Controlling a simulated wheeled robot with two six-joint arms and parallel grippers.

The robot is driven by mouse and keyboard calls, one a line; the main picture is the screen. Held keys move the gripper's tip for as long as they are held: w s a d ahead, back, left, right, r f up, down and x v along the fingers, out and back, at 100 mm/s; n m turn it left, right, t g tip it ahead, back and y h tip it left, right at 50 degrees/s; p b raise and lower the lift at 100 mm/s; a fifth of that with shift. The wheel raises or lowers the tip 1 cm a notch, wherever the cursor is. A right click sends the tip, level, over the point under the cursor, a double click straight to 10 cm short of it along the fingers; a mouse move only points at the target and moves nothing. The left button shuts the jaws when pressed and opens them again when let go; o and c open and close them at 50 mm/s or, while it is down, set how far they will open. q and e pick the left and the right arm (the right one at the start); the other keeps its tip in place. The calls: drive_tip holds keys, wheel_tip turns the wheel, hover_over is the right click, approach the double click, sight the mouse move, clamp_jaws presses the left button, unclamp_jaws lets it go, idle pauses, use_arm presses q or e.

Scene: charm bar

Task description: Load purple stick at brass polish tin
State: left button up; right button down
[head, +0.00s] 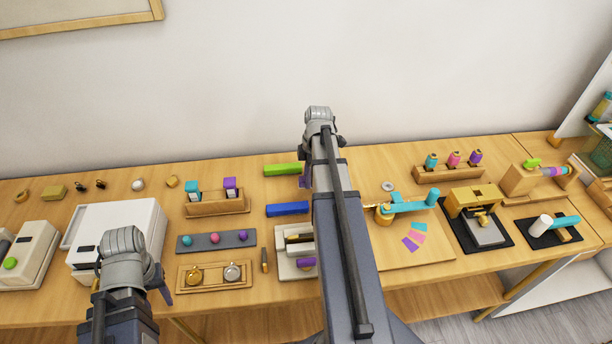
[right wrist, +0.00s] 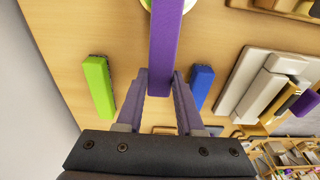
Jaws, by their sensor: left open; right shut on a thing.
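The purple stick (right wrist: 166,45) is in the right wrist view, clamped between the fingers of my right gripper (right wrist: 161,85). It points away from the gripper to the top edge of the picture. In the head view my right arm hides the stick and this spot. My left gripper (head: 132,280) is open and empty, low at the left by the white box, mostly hidden by its own wrist.
A green bar (head: 283,169) and a blue bar (head: 287,209) lie on the table (head: 215,170) left of my right arm. A wooden board (head: 420,252) lies right.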

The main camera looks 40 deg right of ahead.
wheel_tip(320, 180, up, 7)
drive_tip(key=p, duration=0.7)
use_arm(q)
wheel_tip(320, 180, up, 7)
drive_tip(key=shift+f, duration=0.2)
use_arm(e)
drive_tip(key=shift+f, duration=0.2)
